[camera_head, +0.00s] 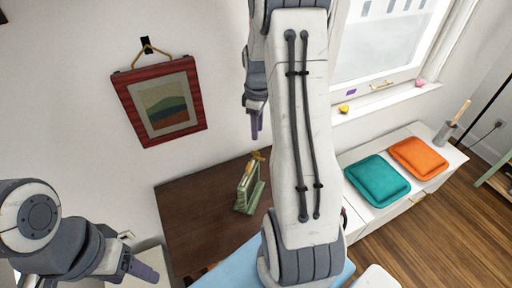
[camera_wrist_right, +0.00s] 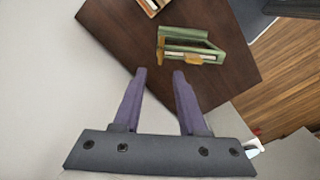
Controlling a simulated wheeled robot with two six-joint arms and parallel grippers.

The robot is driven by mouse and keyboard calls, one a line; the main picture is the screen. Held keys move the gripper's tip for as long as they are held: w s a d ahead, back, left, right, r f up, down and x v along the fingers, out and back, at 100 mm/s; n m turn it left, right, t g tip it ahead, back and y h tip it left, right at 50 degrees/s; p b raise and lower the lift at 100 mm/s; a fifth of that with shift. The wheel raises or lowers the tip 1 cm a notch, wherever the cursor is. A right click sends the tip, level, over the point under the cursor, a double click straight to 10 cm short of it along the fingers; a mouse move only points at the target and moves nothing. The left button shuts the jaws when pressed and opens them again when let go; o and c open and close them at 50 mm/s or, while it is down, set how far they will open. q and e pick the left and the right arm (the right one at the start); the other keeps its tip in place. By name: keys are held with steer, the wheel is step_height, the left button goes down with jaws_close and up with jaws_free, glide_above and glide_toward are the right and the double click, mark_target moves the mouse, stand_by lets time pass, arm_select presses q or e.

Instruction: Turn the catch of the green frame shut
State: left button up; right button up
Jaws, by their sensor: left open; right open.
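The green frame (camera_head: 248,188) stands on a dark brown tabletop, right of the table's middle. An orange-yellow piece (camera_head: 257,155), which looks like its catch, shows at its top. In the right wrist view the green frame (camera_wrist_right: 188,46) lies beyond the fingertips, with orange-yellow parts on it; I cannot tell how the catch is turned. My right gripper (camera_wrist_right: 159,74) is open and empty, apart from the frame. In the head view the right gripper (camera_head: 255,138) is above and behind the frame, partly hidden by my arm. My left gripper (camera_head: 150,275) is at the lower left, far from the frame, and open.
The dark table (camera_head: 195,215) has free room left of the frame. A red-framed picture (camera_head: 160,101) hangs on the wall. A white bench (camera_head: 405,185) at right holds a teal cushion (camera_head: 376,180) and an orange cushion (camera_head: 417,158). My right arm covers the centre.

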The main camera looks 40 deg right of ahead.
mark_target(257, 152)
step_height(257, 152, down, 10)
steer(key=shift+a+r+p, duration=0.1)
steer(key=shift+r+p, duration=0.1)
steer(key=shift+p, duration=0.95)
jaws_close()
